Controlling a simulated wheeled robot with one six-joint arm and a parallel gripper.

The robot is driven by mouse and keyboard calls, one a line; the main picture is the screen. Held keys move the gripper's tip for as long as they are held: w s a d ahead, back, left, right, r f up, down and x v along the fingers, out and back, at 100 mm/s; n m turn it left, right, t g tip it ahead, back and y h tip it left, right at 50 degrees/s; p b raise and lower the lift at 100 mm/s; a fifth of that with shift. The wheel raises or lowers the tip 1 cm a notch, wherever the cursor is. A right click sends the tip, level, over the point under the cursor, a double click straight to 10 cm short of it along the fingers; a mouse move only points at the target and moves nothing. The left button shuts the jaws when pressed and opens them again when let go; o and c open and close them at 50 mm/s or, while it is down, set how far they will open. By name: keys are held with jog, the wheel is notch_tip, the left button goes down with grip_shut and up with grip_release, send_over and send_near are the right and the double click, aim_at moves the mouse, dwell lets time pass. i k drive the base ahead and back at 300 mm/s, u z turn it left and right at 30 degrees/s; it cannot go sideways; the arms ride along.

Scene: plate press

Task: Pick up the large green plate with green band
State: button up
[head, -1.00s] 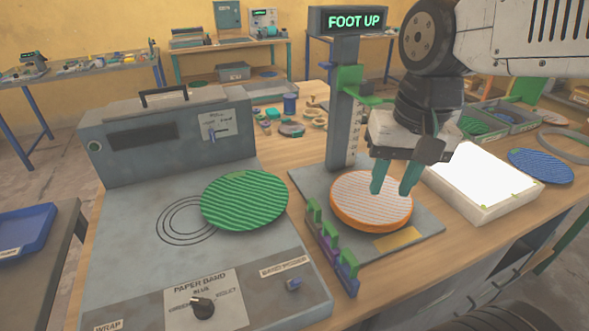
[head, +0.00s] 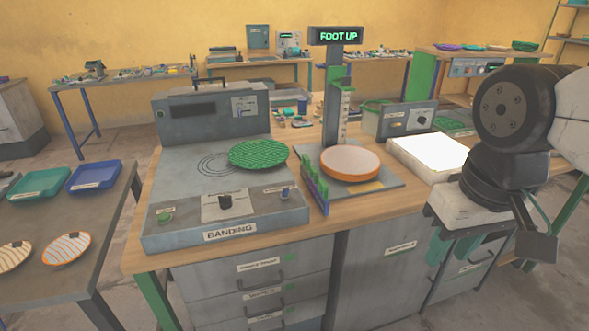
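A large green striped plate (head: 257,154) lies on the top of the grey banding machine (head: 180,210), over the right part of its ring marks. I cannot make out a separate band on it. My gripper (head: 452,252) hangs at the right, in front of the bench's cabinet side and well away from the green plate. Its teal fingers point down with a gap between them, and I see nothing in the gap. An orange-rimmed pale plate or stack (head: 349,161) sits on the grey base of the press (head: 337,95), whose display reads FOOT UP.
A white lit panel (head: 430,155) stands right of the press. Floor shows between the tables.

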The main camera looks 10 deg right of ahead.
aim_at(259, 153)
jog(key=z, duration=0.55)
jog(key=i, duration=0.5)
jog(key=z, duration=0.25)
